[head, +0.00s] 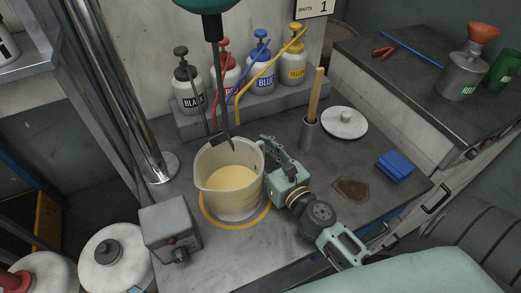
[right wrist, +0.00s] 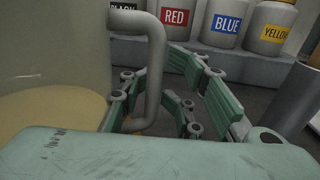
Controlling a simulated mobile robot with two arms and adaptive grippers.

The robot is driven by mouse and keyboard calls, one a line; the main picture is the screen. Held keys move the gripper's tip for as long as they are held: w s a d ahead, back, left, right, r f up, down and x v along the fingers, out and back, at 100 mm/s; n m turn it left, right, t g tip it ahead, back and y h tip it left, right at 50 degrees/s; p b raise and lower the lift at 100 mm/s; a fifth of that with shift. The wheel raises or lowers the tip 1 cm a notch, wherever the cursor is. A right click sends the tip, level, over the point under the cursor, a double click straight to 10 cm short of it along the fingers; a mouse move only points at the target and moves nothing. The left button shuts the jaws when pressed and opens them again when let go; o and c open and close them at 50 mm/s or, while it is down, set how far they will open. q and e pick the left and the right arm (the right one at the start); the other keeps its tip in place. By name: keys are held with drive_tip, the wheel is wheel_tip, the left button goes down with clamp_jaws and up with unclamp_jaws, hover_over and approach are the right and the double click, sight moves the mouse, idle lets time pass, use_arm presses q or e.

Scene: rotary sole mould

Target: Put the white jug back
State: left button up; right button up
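The white jug (head: 229,170) stands upright on the bench over a yellow ring (head: 207,217), with pale yellow liquid inside. Its handle side faces my right gripper (head: 273,150). In the right wrist view the jug (right wrist: 55,50) fills the left side and its handle (right wrist: 157,65) hangs down close to the fingers. My right gripper (right wrist: 175,95) is open, its fingers spread near the handle; I cannot tell whether they touch it. My left gripper is not in view.
A stirrer rod (head: 222,85) hangs from above over the jug. A grey control box (head: 170,228) stands at its left front. Pump bottles (head: 227,72) line a step behind.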

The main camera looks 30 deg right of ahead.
drive_tip(key=shift+a, duration=0.1)
drive_tip(key=shift+r, duration=0.25)
drive_tip(key=s+b, duration=0.1)
drive_tip(key=s, duration=0.2)
drive_tip(key=s+b, duration=0.2)
drive_tip(key=s, duration=0.2)
drive_tip(key=s+b, duration=0.2)
drive_tip(key=s, duration=0.2)
drive_tip(key=shift+d+f, duration=0.3)
drive_tip(key=shift+d, duration=0.05)
drive_tip(key=shift+s+r, duration=0.2)
drive_tip(key=shift+s, duration=0.3)
